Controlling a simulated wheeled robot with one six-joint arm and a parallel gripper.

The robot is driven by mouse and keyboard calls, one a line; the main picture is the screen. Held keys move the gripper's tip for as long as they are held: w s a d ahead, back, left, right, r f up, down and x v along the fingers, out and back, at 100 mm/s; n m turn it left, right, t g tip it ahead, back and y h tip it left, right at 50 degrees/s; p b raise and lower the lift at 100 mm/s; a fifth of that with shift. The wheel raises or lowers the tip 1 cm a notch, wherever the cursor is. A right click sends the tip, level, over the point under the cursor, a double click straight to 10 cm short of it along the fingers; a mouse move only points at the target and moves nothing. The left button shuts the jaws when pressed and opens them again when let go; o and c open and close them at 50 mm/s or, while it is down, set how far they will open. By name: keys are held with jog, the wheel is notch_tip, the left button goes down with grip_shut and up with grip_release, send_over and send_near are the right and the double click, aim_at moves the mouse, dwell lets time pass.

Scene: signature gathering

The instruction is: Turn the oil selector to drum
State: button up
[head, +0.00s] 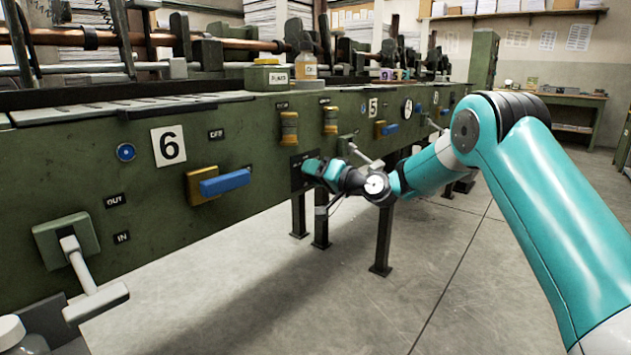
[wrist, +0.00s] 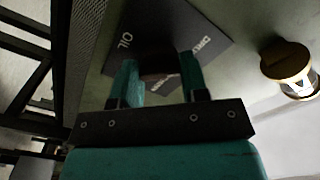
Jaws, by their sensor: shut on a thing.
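The oil selector's dark plate (wrist: 185,22) shows in the wrist view, with "OIL" lettering at its left and a second, partly hidden label that looks like "DRUM" at its right. It also shows in the head view as a dark plate (head: 296,175) on the green machine's side. The dark brown selector knob (wrist: 158,66) sits between the two teal fingers of my gripper (wrist: 160,78). My gripper is shut on the knob. In the head view my gripper (head: 311,168) is against the plate and hides the knob. The knob's pointing direction cannot be told.
A brass fitting with a glass (wrist: 290,68) stands close to the gripper's right in the wrist view. A grey lever (head: 366,156) is just right of my gripper. A blue handle (head: 225,182) and a white-handled lever (head: 85,268) are left. The floor in front is clear.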

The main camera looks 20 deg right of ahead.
jog(key=shift+f+n+b, duration=0.1)
jog(key=shift+n+b, duration=0.25)
jog(key=shift+n, duration=0.15)
jog(key=o, duration=0.9)
jog(key=p+v, duration=0.1)
jog(key=v, duration=1.6)
jog(key=shift+s+d, duration=0.1)
jog(key=shift+s, duration=0.05)
